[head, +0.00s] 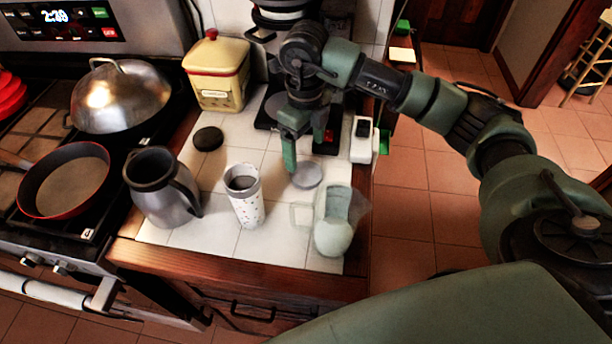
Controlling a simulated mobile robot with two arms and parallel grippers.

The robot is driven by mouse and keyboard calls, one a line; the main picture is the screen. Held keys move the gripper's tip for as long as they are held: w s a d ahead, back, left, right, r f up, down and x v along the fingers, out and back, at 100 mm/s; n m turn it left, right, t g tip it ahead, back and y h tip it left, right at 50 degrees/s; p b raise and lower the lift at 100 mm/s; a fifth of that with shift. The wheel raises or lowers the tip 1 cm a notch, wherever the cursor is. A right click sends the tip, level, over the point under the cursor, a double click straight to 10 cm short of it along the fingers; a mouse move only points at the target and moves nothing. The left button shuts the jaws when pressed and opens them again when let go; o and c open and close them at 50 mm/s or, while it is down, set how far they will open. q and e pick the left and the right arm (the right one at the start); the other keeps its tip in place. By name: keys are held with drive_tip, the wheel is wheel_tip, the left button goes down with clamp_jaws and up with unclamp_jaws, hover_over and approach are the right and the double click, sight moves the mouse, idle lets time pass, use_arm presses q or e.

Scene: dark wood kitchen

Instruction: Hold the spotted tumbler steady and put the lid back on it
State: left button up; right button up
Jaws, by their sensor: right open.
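The spotted tumbler (249,210) stands upright and uncovered on the white tiled counter, its grey inside showing. A round grey disc (306,175), which looks like the lid, lies on the tiles behind and to the right of the tumbler. My right gripper (305,148) is open just behind and above this disc. Its fingers are apart with nothing visible between them; whether a finger touches the disc I cannot tell. The gripper is apart from the tumbler. My left gripper is not in view.
A steel jug (161,188) stands left of the tumbler, and a clear pitcher (333,232) right of it. A black disc (208,138) lies behind. A yellow canister (218,77) and a white device (362,140) flank the back. The counter's wooden front edge (235,274) is near.

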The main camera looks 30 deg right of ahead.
sight(304, 172)
drive_tip(key=shift+f, duration=0.15)
drive_tip(key=shift+f, duration=0.3)
drive_tip(key=shift+f+p, duration=0.3)
drive_tip(key=shift+f, duration=0.6)
drive_tip(key=shift+w+f, duration=0.1)
drive_tip(key=shift+f, duration=0.05)
wheel_tip(304, 172, down, 4)
drive_tip(key=shift+w+r+p, duration=0.1)
drive_tip(key=shift+r+p, duration=0.05)
drive_tip(key=shift+p, duration=0.9)
drive_tip(key=shift+f, duration=0.6)
